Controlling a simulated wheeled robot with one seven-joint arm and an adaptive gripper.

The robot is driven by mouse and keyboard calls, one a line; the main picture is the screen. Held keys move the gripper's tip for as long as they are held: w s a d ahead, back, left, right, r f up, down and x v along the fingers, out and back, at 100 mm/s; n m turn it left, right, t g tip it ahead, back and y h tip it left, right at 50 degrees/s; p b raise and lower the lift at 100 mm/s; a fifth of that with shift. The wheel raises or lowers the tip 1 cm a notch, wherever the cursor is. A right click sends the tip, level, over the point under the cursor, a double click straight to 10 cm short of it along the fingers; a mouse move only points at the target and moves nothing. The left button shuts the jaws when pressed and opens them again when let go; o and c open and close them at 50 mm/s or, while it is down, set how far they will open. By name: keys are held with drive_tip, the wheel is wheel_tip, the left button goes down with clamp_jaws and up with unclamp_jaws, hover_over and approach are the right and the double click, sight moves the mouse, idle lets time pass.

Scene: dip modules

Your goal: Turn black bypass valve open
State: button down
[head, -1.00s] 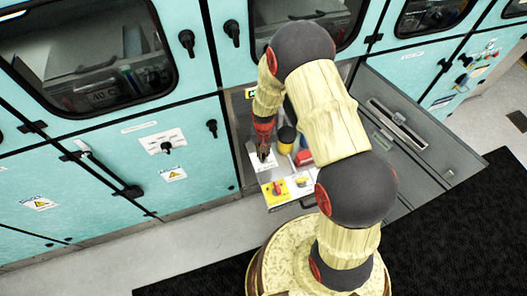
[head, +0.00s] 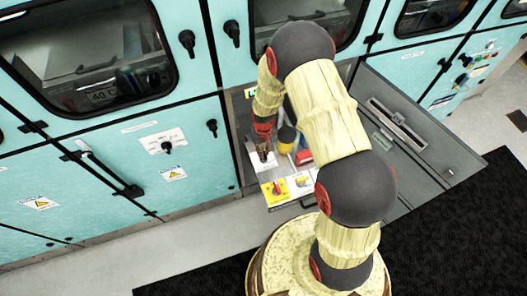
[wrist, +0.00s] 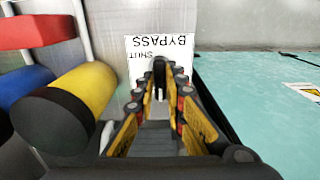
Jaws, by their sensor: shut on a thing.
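The black bypass valve (wrist: 159,70) shows in the wrist view as a small dark handle in front of a white label (wrist: 143,46) that reads BYPASS and SHUT upside down. My gripper (wrist: 159,95) is shut on the valve handle, with the fingers on both sides of it. The fingers hide most of the handle, so its exact angle cannot be told. In the head view my gripper (head: 264,151) reaches down into the open bay in the teal cabinet, and the valve itself cannot be made out there.
A yellow cylinder with a black end (wrist: 85,95), a blue one (wrist: 28,88) and a red block (wrist: 35,31) are close left of my gripper in the wrist view. A yellow panel with a red knob (head: 277,188) is in front. A grey door (head: 415,135) stands open at right.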

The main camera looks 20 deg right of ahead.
drive_tip(key=c, duration=1.9)
unclamp_jaws()
drive_tip(key=shift+o, duration=0.3)
wheel_tip(320, 180, up, 12)
